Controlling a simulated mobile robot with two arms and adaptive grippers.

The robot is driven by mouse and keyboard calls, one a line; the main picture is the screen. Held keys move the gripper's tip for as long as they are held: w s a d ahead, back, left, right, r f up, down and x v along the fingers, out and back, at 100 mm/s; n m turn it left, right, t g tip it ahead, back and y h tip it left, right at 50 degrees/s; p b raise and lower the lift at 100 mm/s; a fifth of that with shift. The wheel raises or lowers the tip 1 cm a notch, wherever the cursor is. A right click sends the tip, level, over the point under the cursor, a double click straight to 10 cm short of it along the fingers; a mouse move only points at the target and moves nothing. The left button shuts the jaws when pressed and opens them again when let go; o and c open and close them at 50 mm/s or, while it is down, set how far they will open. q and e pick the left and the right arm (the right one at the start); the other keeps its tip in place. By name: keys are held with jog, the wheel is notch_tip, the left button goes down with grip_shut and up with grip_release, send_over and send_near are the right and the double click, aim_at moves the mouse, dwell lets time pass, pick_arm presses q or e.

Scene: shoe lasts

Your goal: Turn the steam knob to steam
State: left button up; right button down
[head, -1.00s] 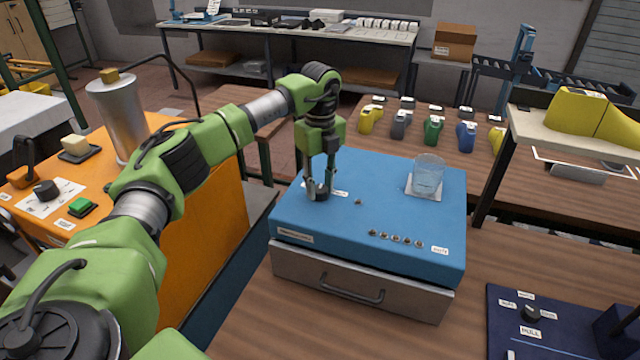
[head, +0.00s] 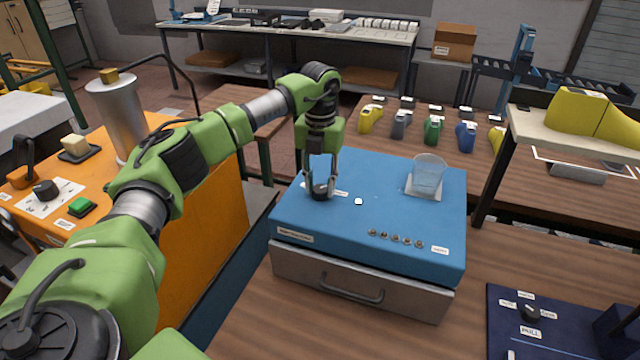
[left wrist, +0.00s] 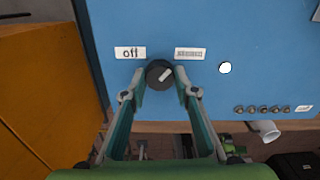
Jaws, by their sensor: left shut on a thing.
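The black steam knob (left wrist: 154,81) sits on top of the blue box (head: 380,205). My left gripper (head: 320,189) points down over it, with one finger on each side, shut on it. In the left wrist view my left gripper (left wrist: 159,76) also holds the knob. The knob's pale pointer slants up and right, toward the right-hand label (left wrist: 190,54), whose word is blurred. The "off" label (left wrist: 130,53) is to the left. A small round lamp (head: 358,201) glows white; it also shows in the left wrist view (left wrist: 225,68). My right gripper is not in view.
A clear cup (head: 429,172) stands on a white pad on the box's right side. An orange cabinet (head: 218,200) is to the left. A dark blue panel (head: 510,320) lies at lower right.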

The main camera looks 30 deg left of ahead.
aim_at(320, 189)
pick_arm(q)
jog(key=shift+m, duration=0.6)
jog(key=o, duration=1.1)
jog(key=shift+r, duration=0.2)
notch_tip(320, 189, up, 12)
jog(key=shift+f, duration=0.2)
jog(key=shift+f, duration=0.1)
